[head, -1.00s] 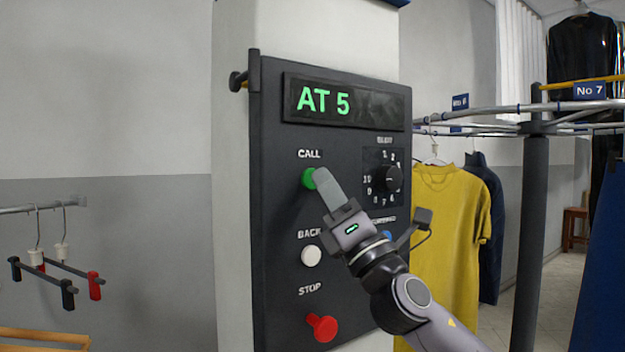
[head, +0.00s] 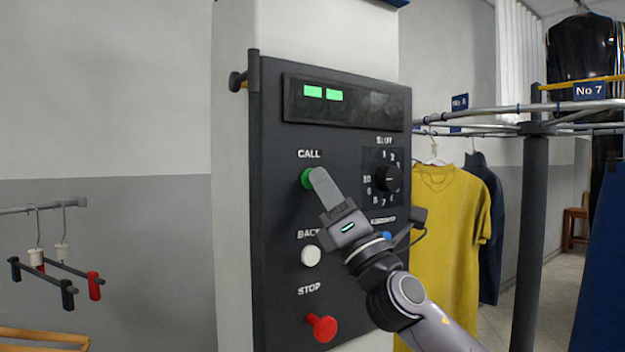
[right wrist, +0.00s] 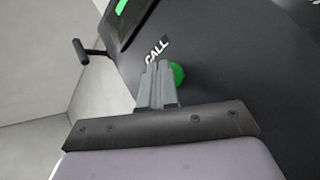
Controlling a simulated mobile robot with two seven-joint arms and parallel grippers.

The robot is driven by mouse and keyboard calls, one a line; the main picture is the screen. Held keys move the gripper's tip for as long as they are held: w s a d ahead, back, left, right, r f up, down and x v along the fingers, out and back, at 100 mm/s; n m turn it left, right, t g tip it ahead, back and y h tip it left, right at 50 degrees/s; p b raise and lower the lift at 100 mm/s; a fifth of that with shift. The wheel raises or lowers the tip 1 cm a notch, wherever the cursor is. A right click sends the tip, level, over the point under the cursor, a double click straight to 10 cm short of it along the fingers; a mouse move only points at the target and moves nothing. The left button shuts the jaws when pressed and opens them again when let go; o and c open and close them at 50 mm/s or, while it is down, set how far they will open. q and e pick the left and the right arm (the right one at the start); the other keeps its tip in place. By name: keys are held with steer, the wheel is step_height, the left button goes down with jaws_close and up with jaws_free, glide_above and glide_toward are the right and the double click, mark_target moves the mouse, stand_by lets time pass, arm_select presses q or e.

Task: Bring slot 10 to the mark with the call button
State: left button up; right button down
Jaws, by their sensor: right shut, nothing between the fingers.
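The green CALL button (head: 307,179) is on the dark control panel (head: 285,220). My right gripper (head: 314,172) is shut and empty, with its fingertips at the button's right side; contact cannot be told for sure. In the right wrist view the shut fingers (right wrist: 158,70) partly cover the green button (right wrist: 177,74). The display (head: 345,100) shows two green blocks. The slot dial (head: 387,179) sits right of the button, and its pointer is hard to read. My left gripper is not in view.
Below are the white BACK button (head: 312,256) and red STOP knob (head: 322,327). The conveyor rail (head: 480,112) carries a yellow shirt (head: 445,225) and a No 7 tag (head: 590,91). Hangers (head: 60,255) hang at left.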

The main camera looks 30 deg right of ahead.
stand_by(0.4)
steer(key=shift+s, duration=0.75)
steer(key=shift+s, duration=0.1)
steer(key=shift+s+d, duration=0.15)
steer(key=shift+s, duration=1.05)
steer(key=shift+s+d, duration=0.1)
steer(key=shift+s, duration=1.1)
